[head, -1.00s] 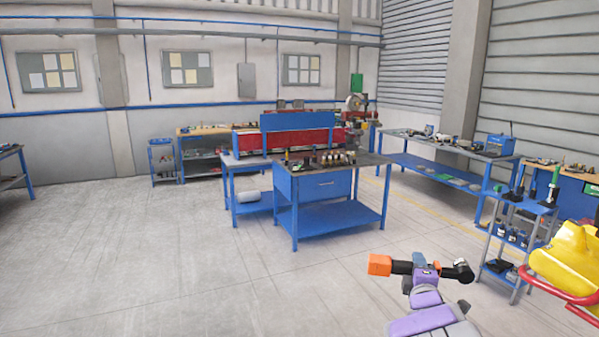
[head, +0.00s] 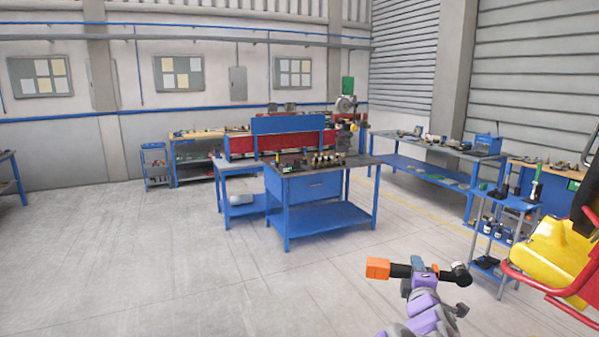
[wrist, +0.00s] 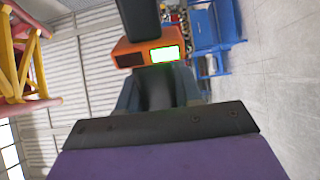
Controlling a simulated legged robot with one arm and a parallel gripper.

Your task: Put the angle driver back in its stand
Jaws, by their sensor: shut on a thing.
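The angle driver has an orange block end (head: 378,268), a black body and a dark rounded head (head: 460,275). My gripper (head: 421,275) is shut around the middle of its body, holding it in the air with the orange end to the left. In the wrist view the orange end (wrist: 130,55) shows a bright green-edged panel, beyond the dark gripper parts (wrist: 155,90). I cannot make out the stand for certain among the small tools in the head view.
A blue workbench (head: 318,188) with several upright tools stands ahead. A long bench (head: 432,147) stands behind. The floor (head: 130,260) is open at left.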

